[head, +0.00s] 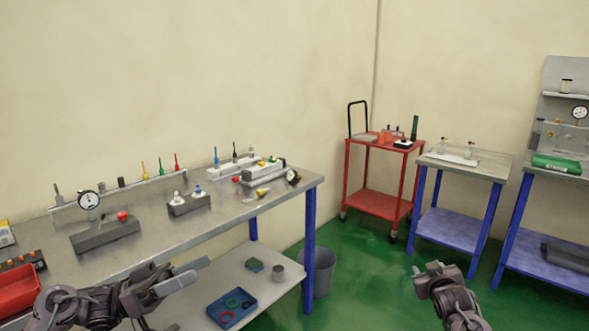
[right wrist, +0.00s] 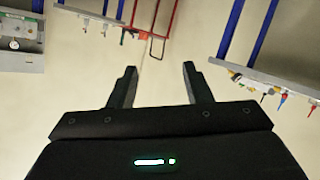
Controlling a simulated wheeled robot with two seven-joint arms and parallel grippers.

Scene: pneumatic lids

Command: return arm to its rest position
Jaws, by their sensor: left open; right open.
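My left gripper (head: 186,274) is in front of the long metal workbench (head: 150,238) at the lower left of the head view. Its two fingers are apart and nothing is between them. My right gripper (head: 436,268) is over the green floor at the lower right, away from every table. In the head view its fingers are small and hard to read. In the right wrist view the right gripper (right wrist: 159,68) has its two dark fingers spread, with only the pale wall behind the gap.
The workbench holds a dial gauge (head: 89,200), small grey blocks and coloured screwdrivers. A blue tray (head: 231,322) lies on its lower shelf. A grey bin (head: 324,272), a red cart (head: 378,203) and blue-legged tables stand farther back. The green floor between is clear.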

